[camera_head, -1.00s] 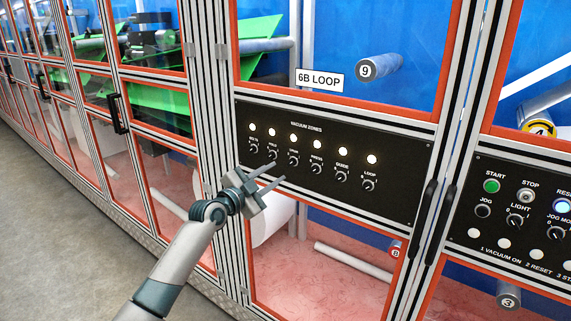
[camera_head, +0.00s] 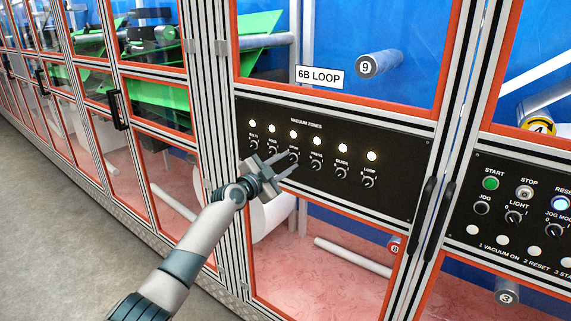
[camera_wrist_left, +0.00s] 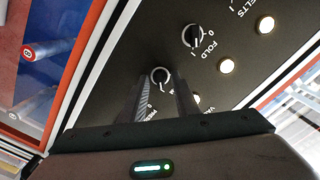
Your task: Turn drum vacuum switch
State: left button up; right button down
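A black vacuum panel (camera_head: 395,183) carries a row of small knobs, each under a lit lamp. The third knob from the left (camera_head: 293,157) is probably the drum switch; its label is too small to read surely. My left gripper (camera_head: 286,170) is in front of the panel at this knob, fingers apart. In the left wrist view the knob (camera_wrist_left: 160,75) shows between the two open fingers (camera_wrist_left: 162,90), near their tips. I cannot tell whether they touch it. Its label is hidden there. The fold knob (camera_wrist_left: 194,37) is beside it. My right gripper is not in view.
A second panel with a green start button (camera_head: 491,184) is at the right, past black door handles (camera_head: 429,205). Clear windows with orange frames lie above and below the vacuum panel. The floor (camera_head: 60,230) at the left is clear.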

pick_arm(q)
grip_shut()
